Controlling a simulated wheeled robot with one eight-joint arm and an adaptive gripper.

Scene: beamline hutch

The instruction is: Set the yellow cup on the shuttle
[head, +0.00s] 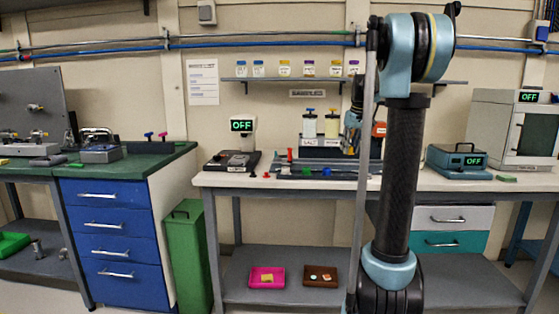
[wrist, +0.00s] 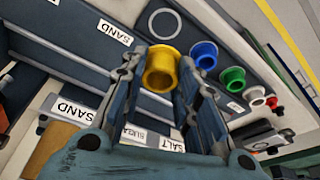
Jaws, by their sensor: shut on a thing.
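The yellow cup (wrist: 160,74) is between the two fingers of my gripper (wrist: 160,64) in the wrist view, and the gripper is shut on it. In the head view my gripper (head: 352,132) is above the right part of the light bench, partly behind my arm, and the yellow cup cannot be made out there. A dark surface with a white ring outline (wrist: 164,23) lies just beyond the cup in the wrist view; it may be the shuttle, but I cannot tell for sure. Whether the cup touches it is unclear.
A blue cup (wrist: 204,55), a green cup (wrist: 232,78) and a white cup (wrist: 256,96) stand in a row right of the gripper, with a red piece (wrist: 276,105) beyond. SALT and SAND dispensers (head: 310,125) stand at the bench's back. A scale (head: 236,150) is left.

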